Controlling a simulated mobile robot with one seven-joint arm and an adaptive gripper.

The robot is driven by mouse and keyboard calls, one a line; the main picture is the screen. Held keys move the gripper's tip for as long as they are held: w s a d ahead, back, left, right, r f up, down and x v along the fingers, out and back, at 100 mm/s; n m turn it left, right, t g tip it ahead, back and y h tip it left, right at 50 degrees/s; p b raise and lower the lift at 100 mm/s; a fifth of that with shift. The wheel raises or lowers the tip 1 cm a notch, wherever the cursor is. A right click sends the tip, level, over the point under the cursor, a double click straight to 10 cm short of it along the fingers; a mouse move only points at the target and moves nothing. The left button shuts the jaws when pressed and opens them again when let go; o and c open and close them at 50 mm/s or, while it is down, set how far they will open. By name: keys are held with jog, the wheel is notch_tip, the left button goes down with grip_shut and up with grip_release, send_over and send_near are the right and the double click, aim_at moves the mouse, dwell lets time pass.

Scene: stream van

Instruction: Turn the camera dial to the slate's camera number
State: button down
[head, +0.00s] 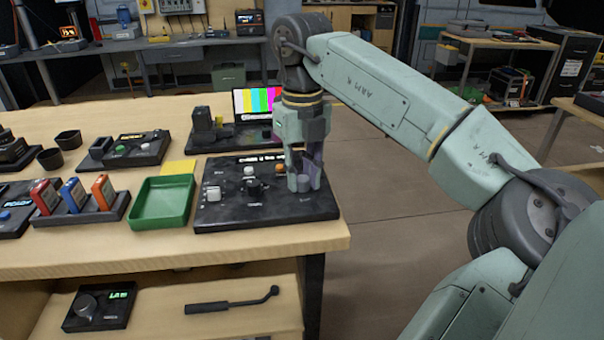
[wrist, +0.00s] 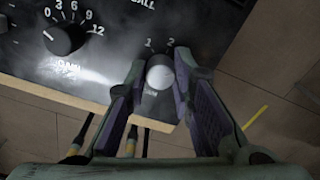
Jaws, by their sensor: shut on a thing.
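A round grey dial (wrist: 160,76) with the marks 1 and 2 beside it sits near the edge of the black control panel (head: 230,220). In the wrist view my gripper (wrist: 160,62) has a finger on each side of this dial and is shut on it. In the head view my gripper (head: 304,184) points down over the panel's right end, and the fingers cover most of the dial. The label below the dial is partly hidden. Any further numbers, and where the dial points, cannot be made out. I cannot make out a slate with a readable number.
A black knob (wrist: 64,38) with a scale from 0 to 12 sits left of the dial. A green tray (head: 162,222) and a rack of coloured packs (head: 85,215) stand left of the panel. A colour-bar screen (head: 255,103) stands behind. Open floor lies right of the table.

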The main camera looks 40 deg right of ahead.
jog(key=c, duration=1.4)
grip_release()
